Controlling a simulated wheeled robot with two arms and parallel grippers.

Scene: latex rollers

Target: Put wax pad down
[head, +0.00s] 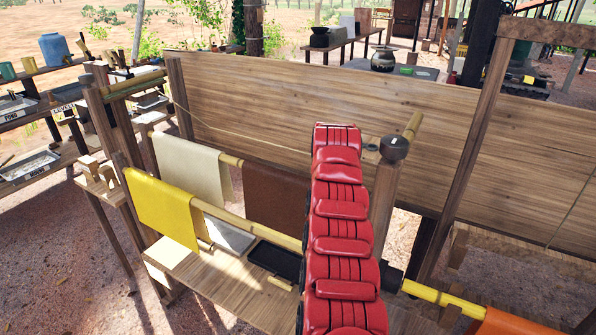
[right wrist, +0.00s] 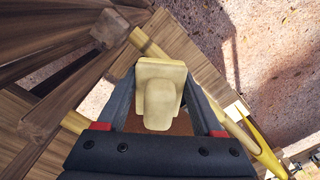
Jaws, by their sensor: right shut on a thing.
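The wax pad (right wrist: 160,105) is a pale cream block with a raised rounded grip, seen close up in the right wrist view. My right gripper (right wrist: 160,82) is shut on it, with one dark finger at each side. Below the held pad, parts of a wooden frame and pale poles show, but the gap to any surface is unclear. In the head view a red segmented arm of mine rises through the middle, and the pad and right gripper cannot be made out there. My left gripper is not in view.
A wooden bench (head: 215,285) holds a black tray (head: 275,260) and a pale tray (head: 230,237). Yellow (head: 163,212), cream (head: 190,168) and brown (head: 275,198) sheets hang over poles. A wooden post (head: 385,200) stands beside my arm. A plank wall (head: 300,110) runs behind.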

